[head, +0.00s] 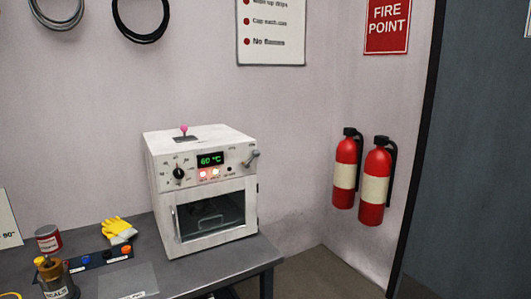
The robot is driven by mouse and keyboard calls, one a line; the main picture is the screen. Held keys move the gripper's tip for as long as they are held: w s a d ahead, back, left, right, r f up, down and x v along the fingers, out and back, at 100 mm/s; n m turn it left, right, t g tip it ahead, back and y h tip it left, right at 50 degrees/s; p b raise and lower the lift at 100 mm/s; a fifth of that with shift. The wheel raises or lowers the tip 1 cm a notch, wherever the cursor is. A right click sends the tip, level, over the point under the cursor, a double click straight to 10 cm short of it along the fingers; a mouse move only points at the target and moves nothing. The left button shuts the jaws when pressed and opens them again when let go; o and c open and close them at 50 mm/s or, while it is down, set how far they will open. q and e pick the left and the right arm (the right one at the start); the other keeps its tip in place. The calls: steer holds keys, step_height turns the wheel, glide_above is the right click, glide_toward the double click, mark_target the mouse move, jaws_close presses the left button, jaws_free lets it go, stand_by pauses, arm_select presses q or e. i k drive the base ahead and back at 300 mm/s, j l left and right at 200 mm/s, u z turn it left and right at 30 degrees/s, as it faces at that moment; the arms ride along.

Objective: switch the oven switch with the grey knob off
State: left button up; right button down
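The white oven (207,190) stands on the grey bench (215,262), with its glass door (210,213) shut. A switch with a grey knob (252,158) is at the right of its front panel; its lever sticks out, with the rounded end toward the upper right. The green display (211,160) reads 60 °C. A red lamp (203,174) and an orange-white lamp (215,172) beneath it are lit; a dark spot (229,169) is beside them. A black dial (179,173) is at the panel's left. A pink-knobbed lever (184,128) stands on the oven top. Neither gripper is in view.
Yellow gloves (115,227), a red-labelled can (48,238), a labelled pot (57,280) and a blue strip with buttons (100,258) are left of the oven. Two fire extinguishers (345,172) (376,185) hang to the right. Space before the oven's front panel looks clear.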

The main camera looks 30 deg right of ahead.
mark_target(256, 153)
steer(key=i+l, duration=0.2)
steer(key=i, duration=0.2)
steer(key=i+l, duration=0.25)
steer(key=i, duration=0.2)
steer(key=i+l+z, duration=0.1)
steer(key=i, duration=0.3)
steer(key=i+l, duration=0.3)
steer(key=i, duration=0.15)
